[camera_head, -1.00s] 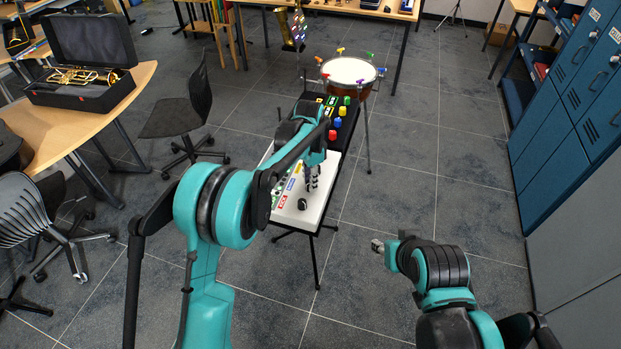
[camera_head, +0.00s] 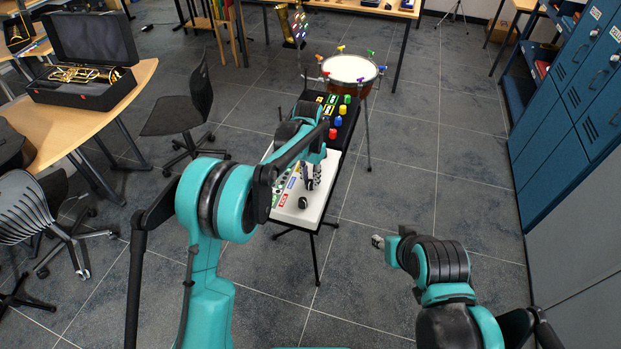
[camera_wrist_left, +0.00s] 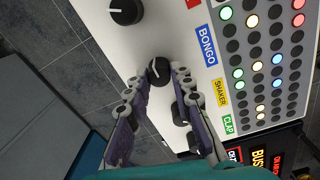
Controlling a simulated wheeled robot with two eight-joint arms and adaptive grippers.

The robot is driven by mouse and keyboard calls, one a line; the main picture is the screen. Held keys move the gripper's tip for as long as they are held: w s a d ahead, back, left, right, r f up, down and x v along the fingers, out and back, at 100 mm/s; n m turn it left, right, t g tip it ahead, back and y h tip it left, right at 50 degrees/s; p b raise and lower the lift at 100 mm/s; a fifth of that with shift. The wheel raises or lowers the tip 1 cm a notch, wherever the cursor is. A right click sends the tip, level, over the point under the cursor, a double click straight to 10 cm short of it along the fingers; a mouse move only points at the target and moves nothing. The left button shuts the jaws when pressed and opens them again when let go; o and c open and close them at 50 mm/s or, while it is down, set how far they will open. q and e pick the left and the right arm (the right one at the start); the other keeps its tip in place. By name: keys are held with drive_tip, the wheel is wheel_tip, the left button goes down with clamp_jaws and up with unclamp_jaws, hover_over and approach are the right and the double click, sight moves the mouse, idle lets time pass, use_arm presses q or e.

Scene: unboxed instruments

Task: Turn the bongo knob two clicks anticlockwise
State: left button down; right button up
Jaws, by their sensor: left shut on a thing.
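The bongo knob (camera_wrist_left: 158,70) is black and round with a pale pointer line. It sits on the white panel (camera_wrist_left: 160,30) beside the blue BONGO label (camera_wrist_left: 207,45) in the left wrist view. My left gripper (camera_wrist_left: 157,77) is shut on this knob, one finger on each side. In the head view my left gripper (camera_head: 313,184) is low over the near part of the white panel (camera_head: 319,208) and hides the knob. My right gripper (camera_head: 378,242) is off to the right over open floor, and its jaws are too small to judge.
Another black knob (camera_wrist_left: 125,10) is close by on the panel, and further knobs (camera_wrist_left: 181,113) sit behind the right finger. Lit buttons (camera_wrist_left: 252,74) lie right of the labels. A drum (camera_head: 349,70) stands beyond. Blue lockers (camera_head: 570,100) line the right; floor between is clear.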

sight(309, 181)
idle(0.3)
use_arm(q)
drive_tip(key=c, duration=1.3)
unclamp_jaws()
wheel_tip(309, 181, up, 12)
drive_tip(key=shift+a, duration=0.15)
drive_tip(key=shift+w, duration=0.1)
